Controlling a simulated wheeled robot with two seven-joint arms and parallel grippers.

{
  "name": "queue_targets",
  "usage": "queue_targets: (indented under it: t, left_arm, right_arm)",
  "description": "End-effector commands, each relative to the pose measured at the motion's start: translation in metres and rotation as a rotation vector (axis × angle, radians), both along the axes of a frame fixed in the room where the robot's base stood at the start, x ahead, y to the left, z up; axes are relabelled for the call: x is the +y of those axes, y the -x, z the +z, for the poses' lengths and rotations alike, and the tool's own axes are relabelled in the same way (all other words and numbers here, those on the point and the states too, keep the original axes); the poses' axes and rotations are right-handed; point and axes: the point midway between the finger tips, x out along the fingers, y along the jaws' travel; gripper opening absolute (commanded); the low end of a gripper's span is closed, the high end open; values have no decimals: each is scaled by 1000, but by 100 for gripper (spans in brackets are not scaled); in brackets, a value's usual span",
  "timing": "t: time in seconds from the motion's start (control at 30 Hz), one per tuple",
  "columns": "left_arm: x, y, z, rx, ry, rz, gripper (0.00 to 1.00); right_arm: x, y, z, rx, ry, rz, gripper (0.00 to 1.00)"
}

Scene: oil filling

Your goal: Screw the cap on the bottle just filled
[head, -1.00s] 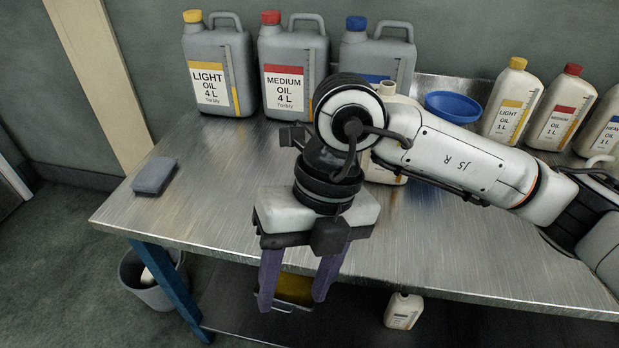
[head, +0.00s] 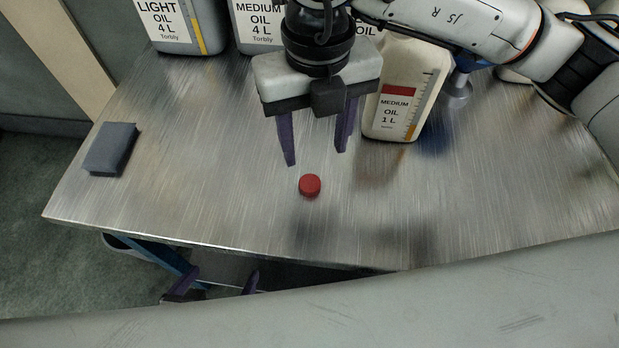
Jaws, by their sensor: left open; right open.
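A red cap (head: 310,185) lies on the metal table, apart from the bottle. The Medium Oil 1 L bottle (head: 404,88), cream with a red label stripe, stands upright to its right and farther back. Its top is hidden behind my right arm. My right gripper (head: 317,158) is open and empty, its purple fingers pointing down just above and behind the cap, left of the bottle. My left gripper (head: 222,278) is open at the lower left, beyond the table's front edge. Only its purple fingers show.
The table (head: 210,175) is clear around the cap. A grey block (head: 112,149) lies at its left edge. The Light Oil can (head: 182,22) and Medium Oil can (head: 259,27) stand at the back. A blue funnel (head: 462,72) is partly hidden behind my arm.

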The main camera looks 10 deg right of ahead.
Motion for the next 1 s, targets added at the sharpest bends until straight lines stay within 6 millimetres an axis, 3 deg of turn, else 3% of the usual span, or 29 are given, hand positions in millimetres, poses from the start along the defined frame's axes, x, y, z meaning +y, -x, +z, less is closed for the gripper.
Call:
queue_targets:
  t: [0.2, 0.67, 1.0]
  left_arm:
    - [1, -1, 1, -2, -1, 2, 100]
    - [3, -4, 3, -8, -3, 6, 100]
    - [4, -6, 9, -15, -1, 8, 100]
  right_arm:
    - [0, 1, -33, 4, 2, 2, 51]
    - [1, 1, -44, 2, 0, 1, 51]
    - [7, 4, -89, 2, 1, 0, 51]
